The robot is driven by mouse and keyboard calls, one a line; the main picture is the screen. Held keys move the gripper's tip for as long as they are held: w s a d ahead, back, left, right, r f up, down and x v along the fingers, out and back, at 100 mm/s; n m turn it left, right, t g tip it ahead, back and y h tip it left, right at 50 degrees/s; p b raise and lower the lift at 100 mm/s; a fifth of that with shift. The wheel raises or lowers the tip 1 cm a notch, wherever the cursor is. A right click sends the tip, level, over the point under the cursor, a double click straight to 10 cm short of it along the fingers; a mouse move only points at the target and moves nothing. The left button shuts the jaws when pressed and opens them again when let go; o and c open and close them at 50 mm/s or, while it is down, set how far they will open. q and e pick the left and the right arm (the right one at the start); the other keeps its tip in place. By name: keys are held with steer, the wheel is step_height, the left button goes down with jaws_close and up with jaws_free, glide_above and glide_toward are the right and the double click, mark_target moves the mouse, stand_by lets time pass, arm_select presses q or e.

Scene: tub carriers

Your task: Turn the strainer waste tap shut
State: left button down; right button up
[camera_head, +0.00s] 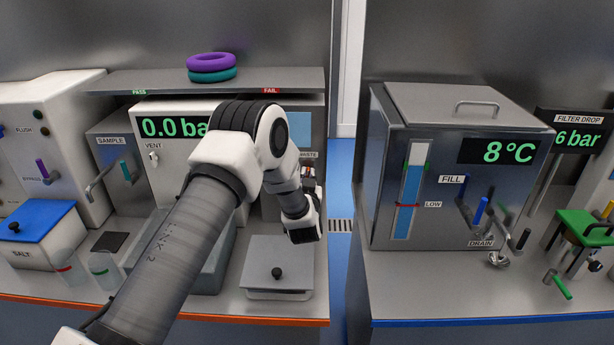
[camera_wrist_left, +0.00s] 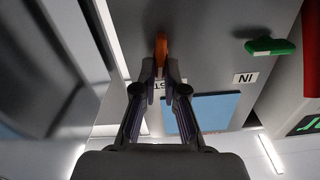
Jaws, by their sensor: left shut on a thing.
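The strainer waste tap's orange handle (camera_wrist_left: 161,46) shows in the left wrist view, on a grey panel. It runs up the picture, and a partly covered label ending in "ST" (camera_wrist_left: 159,86) sits beside it. My left gripper (camera_wrist_left: 160,72) is shut on the handle's near end. In the head view, my left gripper (camera_head: 309,180) is at the grey strainer unit, below its label (camera_head: 308,155). My own arm hides most of the unit and the handle there. My right gripper is in neither view.
A green tap handle (camera_wrist_left: 270,46) stands beside an "IN" label. A shelf (camera_head: 290,82) with purple and teal rings (camera_head: 211,62) is above. A lidded grey tray (camera_head: 278,255) lies below my wrist. A steel tank (camera_head: 395,230) stands right, across a floor gap.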

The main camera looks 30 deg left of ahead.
arm_select(q)
steer(key=shift+w+d+f+m+p, duration=0.15)
steer(key=shift+m+p, duration=0.25)
steer(key=shift+m, duration=2.25)
steer(key=shift+w+d+m+p, duration=0.1)
steer(key=shift+m+p, duration=0.35)
steer(key=shift+m, duration=2.25)
steer(key=shift+w+d+f+m+p, duration=0.15)
steer(key=shift+m+p, duration=0.25)
steer(key=shift+m, duration=2.25)
steer(key=c, duration=1.1)
jaws_free()
steer(key=shift+r, duration=0.1)
steer(key=shift+c, duration=0.2)
steer(key=v, duration=1.1)
steer(key=shift+s+f, duration=0.4)
steer(key=shift+a, duration=0.15)
